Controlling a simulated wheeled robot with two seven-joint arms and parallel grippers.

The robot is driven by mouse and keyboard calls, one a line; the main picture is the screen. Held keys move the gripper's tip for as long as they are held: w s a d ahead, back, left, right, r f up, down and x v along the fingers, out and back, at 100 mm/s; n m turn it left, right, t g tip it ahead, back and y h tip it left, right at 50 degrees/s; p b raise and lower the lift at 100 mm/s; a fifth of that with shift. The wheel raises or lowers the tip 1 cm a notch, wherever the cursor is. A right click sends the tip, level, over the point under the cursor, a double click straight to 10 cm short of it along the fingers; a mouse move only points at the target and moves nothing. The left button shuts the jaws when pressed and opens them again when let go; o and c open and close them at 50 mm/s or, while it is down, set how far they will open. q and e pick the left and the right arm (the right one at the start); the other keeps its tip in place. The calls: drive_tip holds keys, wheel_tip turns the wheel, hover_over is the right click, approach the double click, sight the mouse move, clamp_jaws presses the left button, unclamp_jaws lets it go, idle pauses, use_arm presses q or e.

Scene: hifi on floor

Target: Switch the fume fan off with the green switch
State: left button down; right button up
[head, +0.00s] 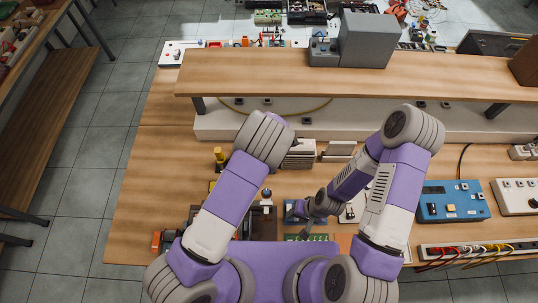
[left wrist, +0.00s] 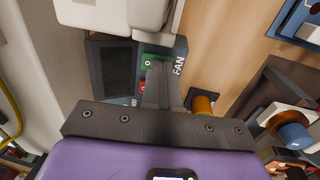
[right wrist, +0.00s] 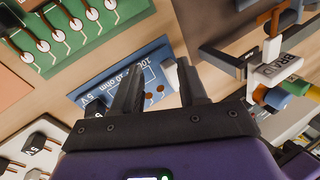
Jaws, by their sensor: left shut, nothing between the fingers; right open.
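The fan control box (left wrist: 136,50) shows in the left wrist view, marked FAN, with a dark panel on its left. Its green switch (left wrist: 147,61) has a white ring mark, and a red switch (left wrist: 142,86) sits below it. My left gripper (left wrist: 158,68) is shut and empty, its tips right at the green switch and partly covering it. I cannot tell whether they touch or press it. The left gripper is hidden behind my arm in the head view. My right gripper (right wrist: 158,72) is open and empty above a blue circuit board (right wrist: 120,85).
A shelf (head: 260,80) spans the back of the workbench. A blue box (head: 452,201) and a power strip (head: 475,250) stand at the right. A green board (right wrist: 75,35) lies near the right gripper. Bare wood shows at the bench's left (head: 150,190).

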use_arm(q)
wheel_tip(320, 180, up, 5)
drive_tip(key=p, duration=0.3)
use_arm(e)
wheel_tip(320, 180, up, 4)
drive_tip(key=shift+f, duration=0.25)
drive_tip(key=shift+f+b, duration=0.45)
drive_tip(key=shift+f, duration=0.05)
use_arm(q)
wheel_tip(320, 180, up, 9)
drive_tip(key=shift+s, duration=0.45)
use_arm(e)
drive_tip(key=shift+f+b, duration=1.2)
drive_tip(key=shift+f, duration=0.05)
use_arm(q)
drive_tip(key=shift+w+d+r, duration=0.15)
drive_tip(key=shift+w, duration=0.1)
use_arm(e)
drive_tip(key=shift+r, duration=0.1)
